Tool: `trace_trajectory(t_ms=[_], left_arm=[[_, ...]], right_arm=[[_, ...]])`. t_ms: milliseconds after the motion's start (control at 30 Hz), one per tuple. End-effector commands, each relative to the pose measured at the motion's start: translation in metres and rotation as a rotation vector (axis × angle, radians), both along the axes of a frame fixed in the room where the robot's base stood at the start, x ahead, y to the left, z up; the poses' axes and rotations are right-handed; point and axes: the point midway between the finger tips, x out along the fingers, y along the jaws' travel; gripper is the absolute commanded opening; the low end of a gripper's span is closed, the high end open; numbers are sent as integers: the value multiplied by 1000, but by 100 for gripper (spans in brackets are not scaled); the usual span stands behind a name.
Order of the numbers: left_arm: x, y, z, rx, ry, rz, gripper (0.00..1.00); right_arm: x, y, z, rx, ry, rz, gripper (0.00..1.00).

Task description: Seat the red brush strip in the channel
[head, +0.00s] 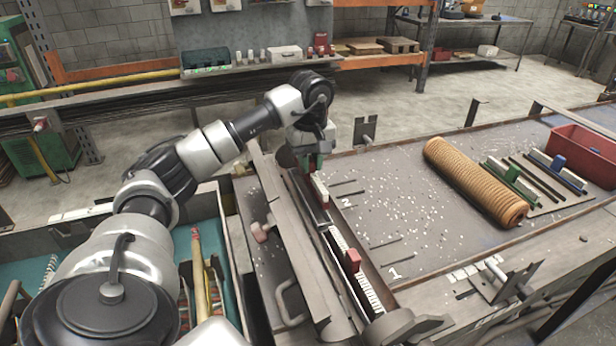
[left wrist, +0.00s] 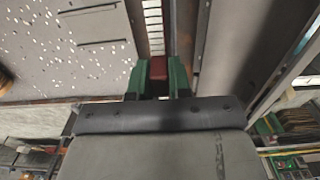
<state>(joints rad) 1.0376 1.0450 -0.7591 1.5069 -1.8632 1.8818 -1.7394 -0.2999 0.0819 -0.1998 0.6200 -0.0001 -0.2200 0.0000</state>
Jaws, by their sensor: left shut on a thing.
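My left gripper (head: 312,164) is at the far end of the long channel (head: 376,272), its fingers pointing down. In the left wrist view, its green fingers (left wrist: 158,80) are shut on a red block (left wrist: 158,67), the grip of the red brush strip. Pale bristles (left wrist: 153,25) run away from that block along the channel. In the head view, a pale and red piece (head: 320,188) shows just below the fingers. Nearer, another red block (head: 353,261) stands on a pale bristle row in the channel. I cannot tell how deep the held strip sits. My right gripper is not in view.
A ribbed tan roll (head: 475,182) lies on the grey table right of the channel. Strips with a green block (head: 511,172) and a blue block (head: 558,163) lie beyond it, beside a red bin (head: 585,153). Small white specks cover the table middle.

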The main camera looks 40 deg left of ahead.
Motion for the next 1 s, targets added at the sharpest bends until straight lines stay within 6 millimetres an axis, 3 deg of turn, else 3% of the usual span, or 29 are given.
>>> trace_trajectory(t_ms=[133,400,767,800,933,1000], left_arm=[[-7,1,-7,0,1,-1,0],[-7,0,-41,0,1,0,0],[-6,0,-47,0,-1,0,0],[-7,0,-46,0,-1,0,23],[-7,0,-46,0,-1,0,43],[-6,0,-46,0,-1,0,44]], right_arm=[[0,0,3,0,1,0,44],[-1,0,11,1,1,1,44],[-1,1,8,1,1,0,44],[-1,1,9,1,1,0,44],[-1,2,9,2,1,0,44],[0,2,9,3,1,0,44]])
